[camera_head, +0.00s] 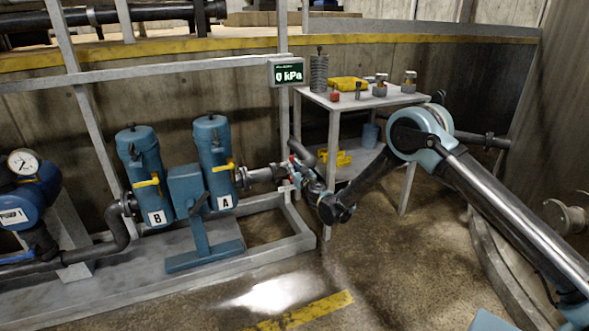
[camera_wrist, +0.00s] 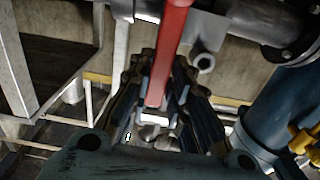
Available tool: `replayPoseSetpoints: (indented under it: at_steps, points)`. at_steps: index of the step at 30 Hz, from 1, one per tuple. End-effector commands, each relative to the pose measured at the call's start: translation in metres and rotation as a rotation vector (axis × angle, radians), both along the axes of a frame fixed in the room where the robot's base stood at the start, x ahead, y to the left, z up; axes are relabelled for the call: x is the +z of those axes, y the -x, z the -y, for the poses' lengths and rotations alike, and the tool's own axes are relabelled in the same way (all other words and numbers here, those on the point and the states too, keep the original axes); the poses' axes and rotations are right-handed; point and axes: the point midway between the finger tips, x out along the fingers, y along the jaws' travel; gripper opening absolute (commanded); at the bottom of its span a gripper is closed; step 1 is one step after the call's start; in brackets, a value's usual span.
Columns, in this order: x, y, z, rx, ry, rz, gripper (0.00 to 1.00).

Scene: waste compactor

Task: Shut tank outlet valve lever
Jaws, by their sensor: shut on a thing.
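The red valve lever (camera_wrist: 171,48) runs from the top of the wrist view down between the fingers of my gripper (camera_wrist: 163,85). My gripper is shut on it, with one dark finger on each side. In the head view my gripper (camera_head: 298,172) is at the pipe to the right of tank A (camera_head: 215,150). Only a small bit of red shows there, and the arm end hides most of the valve. The lever's exact angle to the pipe cannot be told.
Blue tank B (camera_head: 142,175) stands left of tank A. Yellow handles sit on both tanks. A grey table (camera_head: 345,101) with small parts stands behind my arm. A display (camera_head: 287,72) reads 0 kPa. The floor in front is clear.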

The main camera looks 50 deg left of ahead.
Motion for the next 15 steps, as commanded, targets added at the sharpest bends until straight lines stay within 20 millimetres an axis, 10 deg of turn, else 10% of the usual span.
replayPoseSetpoints:
  at_steps: [6, 9, 15]
  points:
    - [0.0011, -0.0012, -0.0003, -0.002, -0.001, -0.002, 0.00]
    - [0.0010, -0.0012, -0.0003, -0.002, 0.000, -0.001, 0.36]
    - [0.0005, -0.0007, -0.0003, -0.002, 0.000, 0.000, 0.38]
